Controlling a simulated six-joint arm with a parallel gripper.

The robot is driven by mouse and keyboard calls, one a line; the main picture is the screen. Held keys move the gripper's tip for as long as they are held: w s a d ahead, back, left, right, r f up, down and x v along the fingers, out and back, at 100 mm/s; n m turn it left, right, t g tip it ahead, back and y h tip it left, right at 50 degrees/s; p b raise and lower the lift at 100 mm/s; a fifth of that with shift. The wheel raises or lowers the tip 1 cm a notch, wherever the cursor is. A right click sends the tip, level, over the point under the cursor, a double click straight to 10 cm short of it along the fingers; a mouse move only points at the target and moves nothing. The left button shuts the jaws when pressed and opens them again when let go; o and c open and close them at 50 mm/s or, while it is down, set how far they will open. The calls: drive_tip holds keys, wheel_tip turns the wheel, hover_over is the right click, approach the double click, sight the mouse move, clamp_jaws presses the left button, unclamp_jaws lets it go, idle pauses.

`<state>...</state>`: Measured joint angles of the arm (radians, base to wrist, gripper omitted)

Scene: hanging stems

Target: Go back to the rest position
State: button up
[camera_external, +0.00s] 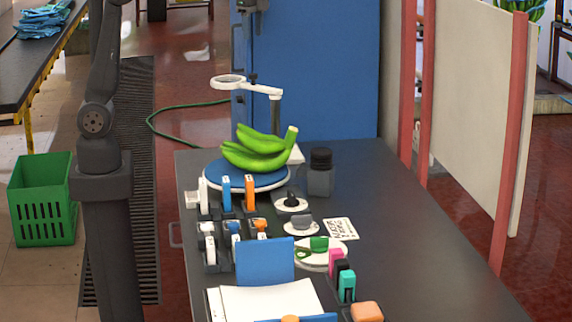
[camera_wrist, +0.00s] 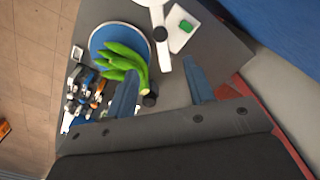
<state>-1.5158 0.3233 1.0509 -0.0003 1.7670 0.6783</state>
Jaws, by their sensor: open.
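My gripper (camera_wrist: 160,70) shows in the wrist view with its two blue fingers spread wide apart and nothing held between them. In the external view my arm rises at the left and its gripper is out of frame. A bunch of green bananas (camera_external: 257,150) lies on a round blue plate (camera_external: 228,180) with a white rim at the far end of the dark table. In the wrist view the bananas (camera_wrist: 125,62) appear beyond and beside the left finger, which overlaps part of the view of them.
The dark table (camera_external: 420,240) holds several small tools in holders, a dark jar (camera_external: 320,174), a ring-shaped magnifier (camera_external: 230,82) on a stand and a blue clipboard (camera_external: 265,260). A green crate (camera_external: 42,200) stands on the floor at left. The table's right side is clear.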

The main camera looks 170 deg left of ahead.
sight(250, 77)
wheel_tip(250, 77, down, 13)
drive_tip(key=shift+f, duration=0.1)
idle(0.3)
wheel_tip(250, 77, up, 17)
wheel_tip(250, 77, down, 17)
drive_tip(key=shift+f, duration=0.15)
drive_tip(key=shift+w+d+n, duration=0.15)
drive_tip(key=shift+n, duration=0.15)
drive_tip(key=shift+w+d+r+n, duration=0.2)
drive_tip(key=shift+w+d+n, duration=0.15)
drive_tip(key=shift+n, duration=0.25)
idle(0.4)
